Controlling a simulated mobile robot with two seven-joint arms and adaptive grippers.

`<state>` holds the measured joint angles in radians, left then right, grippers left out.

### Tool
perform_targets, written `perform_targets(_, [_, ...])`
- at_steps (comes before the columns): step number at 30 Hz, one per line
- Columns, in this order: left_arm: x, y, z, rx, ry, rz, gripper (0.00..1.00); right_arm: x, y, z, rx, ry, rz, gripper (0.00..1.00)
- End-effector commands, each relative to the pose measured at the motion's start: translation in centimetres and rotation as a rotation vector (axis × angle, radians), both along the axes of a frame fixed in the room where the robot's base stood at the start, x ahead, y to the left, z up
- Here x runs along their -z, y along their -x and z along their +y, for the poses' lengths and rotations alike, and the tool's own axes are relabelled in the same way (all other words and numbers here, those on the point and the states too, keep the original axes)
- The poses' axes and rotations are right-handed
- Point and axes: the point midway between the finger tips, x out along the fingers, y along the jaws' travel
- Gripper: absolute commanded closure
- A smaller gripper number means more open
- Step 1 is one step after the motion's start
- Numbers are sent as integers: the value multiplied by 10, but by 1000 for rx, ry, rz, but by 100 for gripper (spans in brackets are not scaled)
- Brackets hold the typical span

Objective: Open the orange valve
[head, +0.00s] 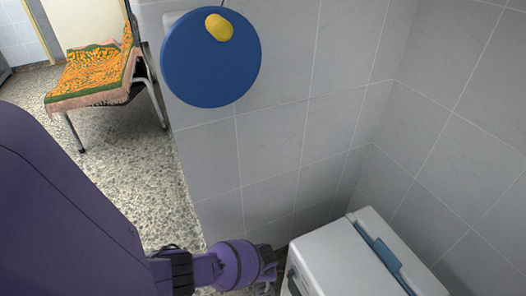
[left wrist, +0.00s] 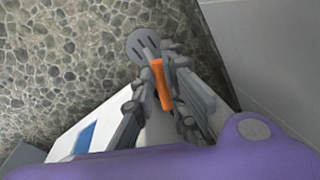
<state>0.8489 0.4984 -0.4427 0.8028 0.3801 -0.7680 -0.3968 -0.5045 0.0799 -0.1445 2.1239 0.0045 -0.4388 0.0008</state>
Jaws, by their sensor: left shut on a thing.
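The orange valve (left wrist: 161,84) shows in the left wrist view as a short orange bar between the fingers of my left gripper (left wrist: 168,72). The gripper is shut on it. A grey slotted disc (left wrist: 143,45) is just beyond the orange bar; I cannot tell how the two are joined. In the head view my left gripper (head: 268,273) is at the bottom, beside the white box (head: 330,260), and the orange valve is hidden there. My right gripper is in neither view.
A blue disc with a yellow knob (head: 218,27) is on the grey tiled wall (head: 280,130). The white box has a blue strip (head: 384,258) on top and stands in the wall corner. A chair with an orange patterned cover (head: 95,72) stands at the back left on open speckled floor (head: 120,165).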

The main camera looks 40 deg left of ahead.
Motion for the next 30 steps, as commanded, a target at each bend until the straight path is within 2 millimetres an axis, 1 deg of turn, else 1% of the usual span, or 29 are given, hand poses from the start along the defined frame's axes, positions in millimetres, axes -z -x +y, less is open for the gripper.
perform_targets(1, [2, 3, -3, 1, 4, 4, 100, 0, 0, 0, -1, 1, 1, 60])
perform_targets(5, [2, 3, -4, 1, 5, 5, 100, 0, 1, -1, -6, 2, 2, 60])
perform_targets(6, [2, 3, -4, 1, 5, 5, 85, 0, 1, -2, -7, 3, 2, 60])
perform_targets(9, [2, 2, -4, 2, 5, 4, 72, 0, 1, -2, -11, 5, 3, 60])
perform_targets(10, [2, 2, -3, 2, 5, 4, 70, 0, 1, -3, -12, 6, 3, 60])
perform_targets(22, [-3, 1, -1, 2, 2, 1, 70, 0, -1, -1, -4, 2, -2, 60])
perform_targets(26, [-13, 2, -3, 2, 3, 0, 70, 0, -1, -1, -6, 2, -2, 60])
perform_targets(30, [-30, 6, -5, 4, 2, 0, 70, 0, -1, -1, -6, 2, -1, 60])
